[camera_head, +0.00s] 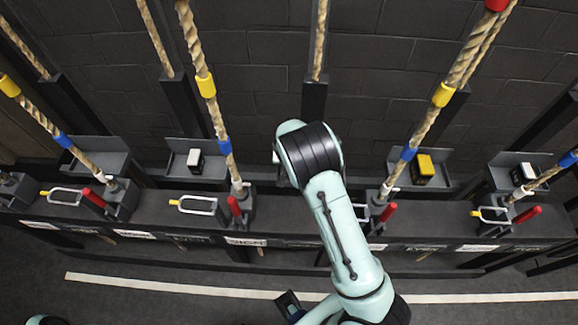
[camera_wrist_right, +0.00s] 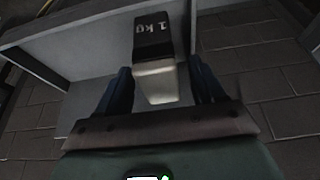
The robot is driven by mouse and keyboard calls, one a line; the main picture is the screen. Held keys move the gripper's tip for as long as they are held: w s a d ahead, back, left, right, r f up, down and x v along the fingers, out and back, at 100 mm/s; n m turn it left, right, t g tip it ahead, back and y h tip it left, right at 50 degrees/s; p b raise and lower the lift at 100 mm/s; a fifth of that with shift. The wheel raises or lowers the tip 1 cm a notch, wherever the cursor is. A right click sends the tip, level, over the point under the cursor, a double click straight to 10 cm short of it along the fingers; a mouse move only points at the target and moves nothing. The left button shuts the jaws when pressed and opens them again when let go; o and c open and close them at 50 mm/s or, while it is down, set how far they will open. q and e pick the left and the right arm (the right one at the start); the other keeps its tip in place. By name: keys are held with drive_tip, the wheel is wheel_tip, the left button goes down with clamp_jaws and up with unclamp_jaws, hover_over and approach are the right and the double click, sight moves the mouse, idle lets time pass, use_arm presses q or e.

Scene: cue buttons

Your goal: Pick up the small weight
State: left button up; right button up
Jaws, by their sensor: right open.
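The small weight (camera_wrist_right: 152,55), a block with a black "1 kg" side and a pale end, shows in the right wrist view. It stands against a grey shelf. My right gripper (camera_wrist_right: 163,84) is open, with a dark blue finger on either side of the weight's pale end. I cannot tell whether the fingers touch it. In the head view my right arm reaches to the middle of the rack and hides its gripper and this weight. A dark part at the bottom middle may be my left gripper (camera_head: 290,304); its jaws are unclear.
Other shelves hold a white-topped block (camera_head: 195,160), a yellow-topped block (camera_head: 424,168) and another pale block (camera_head: 525,172). Ropes with coloured bands (camera_head: 207,86) rise from the rack. Red levers (camera_head: 388,212) and looped handles (camera_head: 195,204) line its front. A brick wall stands behind.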

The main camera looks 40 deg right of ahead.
clamp_jaws()
drive_tip(key=shift+w+r, duration=0.1)
drive_tip(key=shift+r, duration=0.1)
